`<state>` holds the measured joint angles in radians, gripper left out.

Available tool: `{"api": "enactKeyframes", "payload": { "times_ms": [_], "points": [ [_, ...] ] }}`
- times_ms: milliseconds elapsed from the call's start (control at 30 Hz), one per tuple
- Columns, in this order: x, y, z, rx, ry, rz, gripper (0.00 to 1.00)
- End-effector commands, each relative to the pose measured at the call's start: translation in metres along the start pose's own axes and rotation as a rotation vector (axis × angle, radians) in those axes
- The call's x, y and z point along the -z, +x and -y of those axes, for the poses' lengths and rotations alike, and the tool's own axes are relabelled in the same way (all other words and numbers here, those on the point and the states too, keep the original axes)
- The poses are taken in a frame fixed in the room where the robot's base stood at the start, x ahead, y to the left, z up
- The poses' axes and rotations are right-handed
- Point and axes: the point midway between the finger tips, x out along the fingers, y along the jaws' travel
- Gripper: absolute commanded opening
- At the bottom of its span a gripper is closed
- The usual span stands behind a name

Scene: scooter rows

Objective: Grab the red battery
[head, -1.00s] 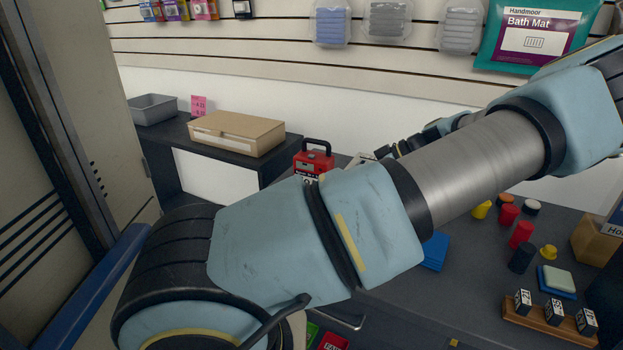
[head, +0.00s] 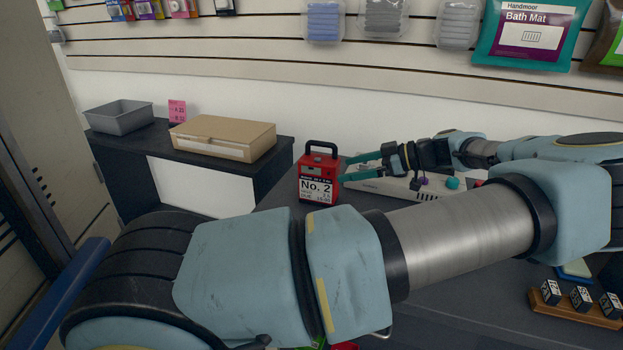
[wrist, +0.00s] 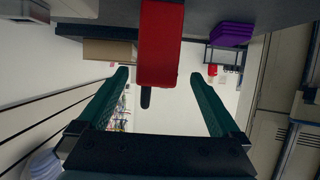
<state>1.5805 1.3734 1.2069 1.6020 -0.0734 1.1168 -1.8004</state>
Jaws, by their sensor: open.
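The red battery (head: 318,178) stands upright on the dark counter. It has a black top handle and a white label reading "No. 2". My gripper (head: 345,171) is open, with green fingers pointing left at the battery's right side in the head view. In the wrist view the battery (wrist: 160,45) shows upside down, its handle lying between the two open fingers of my gripper (wrist: 159,76). I cannot tell whether the fingers touch it.
A pale panel with coloured knobs (head: 375,187) lies under my gripper. A tan box (head: 222,137) and grey bin (head: 119,117) sit on the left counter. Small numbered blocks on a wooden stand (head: 575,307) are at the front right. A purple object (wrist: 232,35) shows in the wrist view.

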Motion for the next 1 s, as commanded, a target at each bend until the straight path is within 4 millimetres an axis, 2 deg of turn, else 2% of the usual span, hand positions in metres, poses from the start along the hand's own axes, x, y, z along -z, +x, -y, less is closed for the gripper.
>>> {"api": "enactKeyframes", "payload": {
  "times_ms": [133, 433, 700, 1000],
  "points": [
    [0.002, 0.025, 0.001, 0.004, 0.001, -0.001, 1.00],
    [0.005, 0.050, -0.001, 0.004, 0.000, 0.000, 1.00],
    [0.009, 0.087, -0.003, 0.004, 0.002, 0.000, 1.00],
    [0.008, 0.093, -0.004, 0.002, 0.001, 0.001, 1.00]
  ]
}}
